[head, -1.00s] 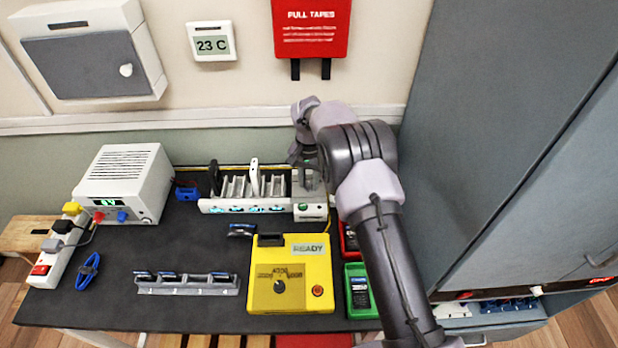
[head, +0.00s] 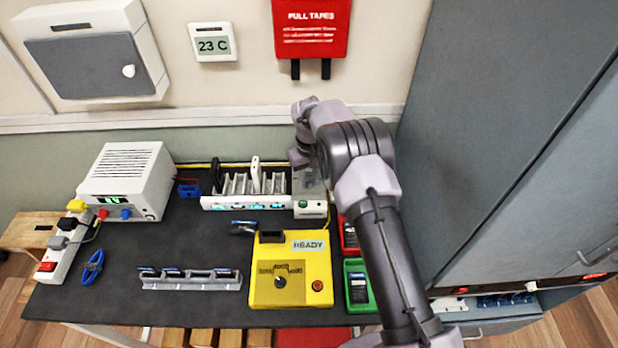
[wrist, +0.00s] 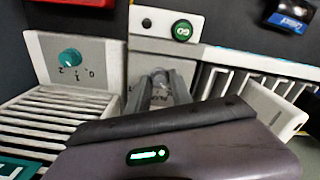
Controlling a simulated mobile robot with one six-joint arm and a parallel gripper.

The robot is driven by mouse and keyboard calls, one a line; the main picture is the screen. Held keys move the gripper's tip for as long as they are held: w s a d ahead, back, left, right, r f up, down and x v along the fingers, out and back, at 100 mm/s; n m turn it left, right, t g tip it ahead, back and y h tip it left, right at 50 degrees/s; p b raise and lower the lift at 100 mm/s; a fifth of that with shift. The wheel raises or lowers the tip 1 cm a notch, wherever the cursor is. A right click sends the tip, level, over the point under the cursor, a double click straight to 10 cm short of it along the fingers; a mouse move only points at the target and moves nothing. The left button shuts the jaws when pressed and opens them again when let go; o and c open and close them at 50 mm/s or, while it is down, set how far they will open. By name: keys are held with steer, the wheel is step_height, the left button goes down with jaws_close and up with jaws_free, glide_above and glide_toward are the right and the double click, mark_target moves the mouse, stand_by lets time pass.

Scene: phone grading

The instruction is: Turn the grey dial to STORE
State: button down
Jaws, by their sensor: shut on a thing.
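In the wrist view my gripper (wrist: 160,92) is shut on a small grey part, which I take to be the grey dial. It is set in a pale panel (wrist: 161,47) at the end of the rack. The fingers hide most of the dial, and I cannot read a STORE mark or tell where it points. In the head view my gripper (head: 310,178) is down at the right end of the white rack, partly hidden by my own arm.
The slotted white rack (head: 247,203) stands left of my gripper. A green button (wrist: 182,31) and a teal knob (wrist: 69,57) are close by. A yellow box (head: 318,262) with a dark dial (head: 280,283) lies in front. A grey cabinet (head: 500,140) stands at the right.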

mark_target(309, 181)
stand_by(0.4)
steer(key=c, duration=1.1)
jaws_free()
steer(key=shift+c, duration=0.2)
step_height(309, 181, up, 17)
steer(key=p, duration=0.4)
steer(key=shift+r, duration=0.2)
